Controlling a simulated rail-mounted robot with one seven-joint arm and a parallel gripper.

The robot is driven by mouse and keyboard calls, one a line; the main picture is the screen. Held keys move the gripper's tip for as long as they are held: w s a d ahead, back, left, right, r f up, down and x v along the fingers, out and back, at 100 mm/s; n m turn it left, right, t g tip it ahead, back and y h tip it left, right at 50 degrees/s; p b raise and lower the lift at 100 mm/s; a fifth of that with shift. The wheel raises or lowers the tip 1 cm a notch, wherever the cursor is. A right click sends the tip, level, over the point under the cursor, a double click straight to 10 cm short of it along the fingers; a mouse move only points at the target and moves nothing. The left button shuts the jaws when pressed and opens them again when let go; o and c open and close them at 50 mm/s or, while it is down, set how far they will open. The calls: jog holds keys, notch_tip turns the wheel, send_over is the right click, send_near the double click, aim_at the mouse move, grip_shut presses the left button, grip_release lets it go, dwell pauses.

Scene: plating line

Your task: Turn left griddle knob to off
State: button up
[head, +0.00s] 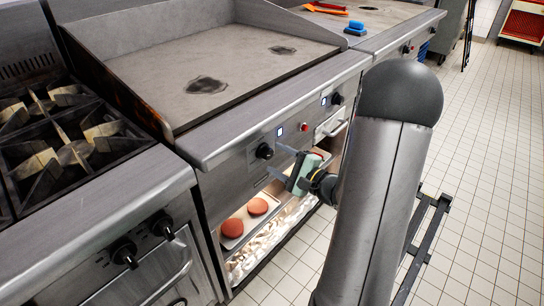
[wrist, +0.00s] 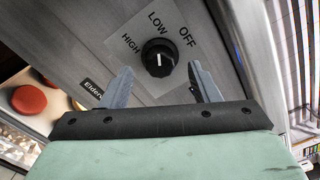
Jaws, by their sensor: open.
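The left griddle knob (head: 264,151) is a round black knob on the griddle's steel front panel. In the wrist view the knob (wrist: 158,57) sits on a pale dial plate marked HIGH, LOW and OFF. Its white mark points up, about toward LOW, with OFF to the upper right. My gripper (head: 281,161) is in front of the panel, just right of the knob in the head view. In the wrist view my gripper (wrist: 160,80) is open, with one finger on each side below the knob. The fingers look apart from the knob and hold nothing.
The griddle plate (head: 225,60) lies above the panel. A second black knob (head: 336,99) and a red button (head: 304,127) are farther right. A tray with red-brown patties (head: 257,206) is on the shelf below. A burner range (head: 65,140) stands left. The tiled floor (head: 490,130) is mostly clear.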

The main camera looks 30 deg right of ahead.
aim_at(270, 155)
jog(key=shift+x, duration=1.45)
jog(key=c, duration=1)
jog(key=shift+r, duration=0.1)
jog(key=m+p, duration=0.1)
jog(key=m, duration=0.2)
jog(key=m+p, duration=0.1)
jog(key=m, duration=0.1)
jog(key=shift+r+m, duration=0.2)
jog(key=shift+m, duration=0.2)
jog(key=m+p, duration=0.4)
jog(key=m, duration=0.1)
jog(key=shift+w+m, duration=0.1)
jog(key=shift+m, duration=0.3)
jog(key=o, duration=1)
jog(key=shift+a+f, duration=0.1)
jog(key=shift+f, duration=0.1)
